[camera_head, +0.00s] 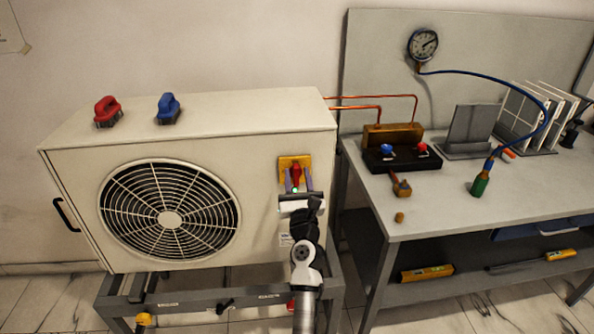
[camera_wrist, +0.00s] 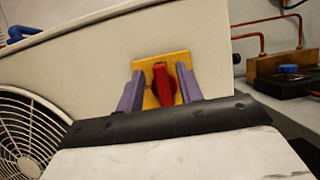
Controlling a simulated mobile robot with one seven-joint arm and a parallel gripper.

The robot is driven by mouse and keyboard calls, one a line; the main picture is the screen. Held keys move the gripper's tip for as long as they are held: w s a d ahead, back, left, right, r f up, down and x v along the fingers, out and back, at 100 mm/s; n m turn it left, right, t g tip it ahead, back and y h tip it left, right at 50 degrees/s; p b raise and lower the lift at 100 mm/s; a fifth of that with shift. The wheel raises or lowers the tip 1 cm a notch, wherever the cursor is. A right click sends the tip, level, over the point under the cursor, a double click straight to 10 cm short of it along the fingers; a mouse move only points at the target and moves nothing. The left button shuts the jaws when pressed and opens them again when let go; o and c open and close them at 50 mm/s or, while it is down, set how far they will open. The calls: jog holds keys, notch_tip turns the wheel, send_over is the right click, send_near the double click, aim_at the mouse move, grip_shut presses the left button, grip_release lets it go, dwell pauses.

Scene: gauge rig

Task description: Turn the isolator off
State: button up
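The isolator is a red rotary handle (camera_head: 296,173) on a yellow plate (camera_head: 285,163) at the right of the condenser unit's front face. In the head view the handle stands roughly upright. In the wrist view the red handle (camera_wrist: 164,84) is slightly tilted and the yellow plate (camera_wrist: 150,98) shows around it. My gripper (camera_head: 298,180) is in front of the isolator. In the wrist view its two purple fingers (camera_wrist: 160,90) are apart, one on each side of the handle, with gaps visible. Whether the fingertips reach around the handle in depth is unclear.
The cream condenser unit (camera_head: 75,170) has a fan grille (camera_head: 170,210) left of the isolator. A workbench (camera_head: 450,205) stands to the right, with a manifold (camera_head: 400,158) joined by copper pipes (camera_head: 375,98).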

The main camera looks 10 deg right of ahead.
jog(key=shift+w+r, duration=0.25)
jog(key=shift+w, duration=0.4)
grip_shut()
